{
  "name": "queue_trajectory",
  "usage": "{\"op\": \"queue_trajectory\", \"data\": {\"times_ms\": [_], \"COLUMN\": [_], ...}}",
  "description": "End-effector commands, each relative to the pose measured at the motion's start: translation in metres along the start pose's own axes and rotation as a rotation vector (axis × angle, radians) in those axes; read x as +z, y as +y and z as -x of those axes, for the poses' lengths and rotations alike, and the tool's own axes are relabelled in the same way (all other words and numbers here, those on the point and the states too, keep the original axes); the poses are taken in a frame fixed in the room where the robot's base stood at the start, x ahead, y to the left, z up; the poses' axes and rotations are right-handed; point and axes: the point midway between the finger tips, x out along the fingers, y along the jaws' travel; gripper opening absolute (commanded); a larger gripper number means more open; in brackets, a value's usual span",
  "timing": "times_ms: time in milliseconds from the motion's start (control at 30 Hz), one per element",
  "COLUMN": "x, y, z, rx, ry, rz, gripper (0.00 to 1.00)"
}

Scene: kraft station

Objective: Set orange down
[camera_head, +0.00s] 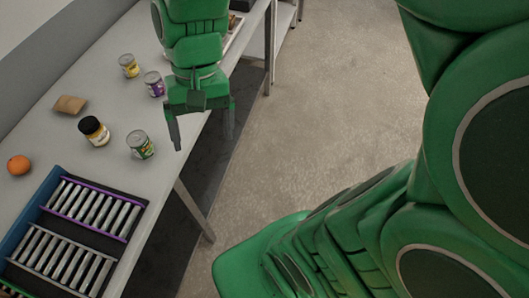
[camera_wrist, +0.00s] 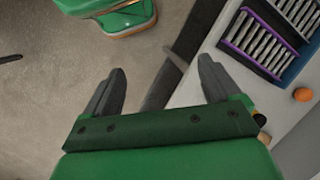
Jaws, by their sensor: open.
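The orange (camera_head: 18,165) rests on the grey table at its left side in the head view, just beyond the blue-edged rack. It also shows at the right edge of the wrist view (camera_wrist: 302,94). My gripper (camera_head: 203,142) is open and empty, above the table's front edge and well to the right of the orange. In the wrist view its two fingers (camera_wrist: 160,88) are spread wide, with floor and a table leg behind them.
The table (camera_head: 60,125) holds a dark jar (camera_head: 94,130), a green can (camera_head: 140,144), a purple can (camera_head: 154,84), a yellow can (camera_head: 129,65) and a brown packet (camera_head: 69,105). The rack (camera_head: 95,208) with metal tubes fills the near end.

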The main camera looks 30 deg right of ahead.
Motion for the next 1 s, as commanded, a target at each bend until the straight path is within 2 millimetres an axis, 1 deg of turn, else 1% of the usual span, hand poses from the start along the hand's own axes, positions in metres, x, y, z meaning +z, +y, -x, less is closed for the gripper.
{"op": "queue_trajectory", "data": {"times_ms": [33,200,300,400,500,600,1000], "x": [0.01,0.038,0.051,0.063,0.071,0.074,0.075], "y": [0.011,0.047,0.066,0.08,0.089,0.093,0.094], "z": [-0.003,-0.013,-0.017,-0.022,-0.026,-0.027,-0.028], "rx": [0.018,0.086,0.126,0.156,0.173,0.182,0.183], "ry": [0.011,0.042,0.062,0.071,0.074,0.077,0.077], "rz": [0.008,0.045,0.062,0.075,0.085,0.091,0.093], "gripper": [0.9,0.9,0.9,0.9,0.9,0.9,0.9]}}
